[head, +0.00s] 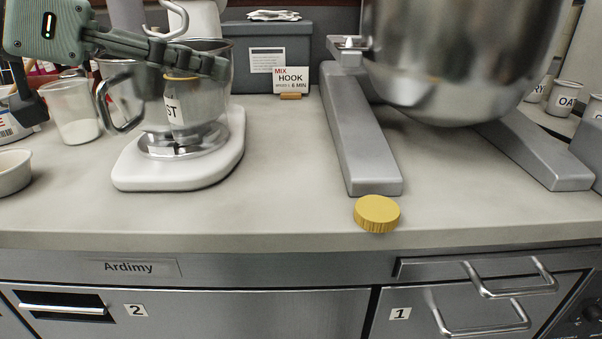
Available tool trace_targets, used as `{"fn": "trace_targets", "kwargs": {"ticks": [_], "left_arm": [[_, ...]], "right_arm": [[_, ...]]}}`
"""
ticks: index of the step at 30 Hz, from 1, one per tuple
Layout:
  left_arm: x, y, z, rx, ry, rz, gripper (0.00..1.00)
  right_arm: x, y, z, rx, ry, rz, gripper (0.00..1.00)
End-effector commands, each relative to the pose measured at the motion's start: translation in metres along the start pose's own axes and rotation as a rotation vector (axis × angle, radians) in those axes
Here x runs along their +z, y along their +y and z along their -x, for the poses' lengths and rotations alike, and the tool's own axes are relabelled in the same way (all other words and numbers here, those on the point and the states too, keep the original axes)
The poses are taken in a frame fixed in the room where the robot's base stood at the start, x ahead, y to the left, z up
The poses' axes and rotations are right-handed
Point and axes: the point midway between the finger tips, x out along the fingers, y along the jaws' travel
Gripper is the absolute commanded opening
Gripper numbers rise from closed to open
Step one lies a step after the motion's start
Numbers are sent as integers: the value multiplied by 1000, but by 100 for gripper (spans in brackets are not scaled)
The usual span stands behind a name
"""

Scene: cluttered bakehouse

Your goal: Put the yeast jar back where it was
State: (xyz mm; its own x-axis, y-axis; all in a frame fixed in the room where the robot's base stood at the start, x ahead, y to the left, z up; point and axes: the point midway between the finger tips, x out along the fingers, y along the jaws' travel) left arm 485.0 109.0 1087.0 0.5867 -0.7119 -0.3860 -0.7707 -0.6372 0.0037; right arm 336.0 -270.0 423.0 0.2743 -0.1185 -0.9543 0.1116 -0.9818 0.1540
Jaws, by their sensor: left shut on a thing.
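The fingers hide part of the jar's top. A yellow ribbed lid (377,213) lies alone on the counter near the front edge. My right gripper is not in view.
A large steel mixer (368,150) fills the right. A "HOOK" card (291,79) stands behind. The front middle counter is mostly clear.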

Motion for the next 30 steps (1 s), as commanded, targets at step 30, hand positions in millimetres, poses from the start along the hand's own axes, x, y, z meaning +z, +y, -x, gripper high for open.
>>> {"fn": "trace_targets", "kwargs": {"ticks": [30], "left_arm": [[58,39,-142,33,-4,-7,14]], "right_arm": [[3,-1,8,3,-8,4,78]]}}
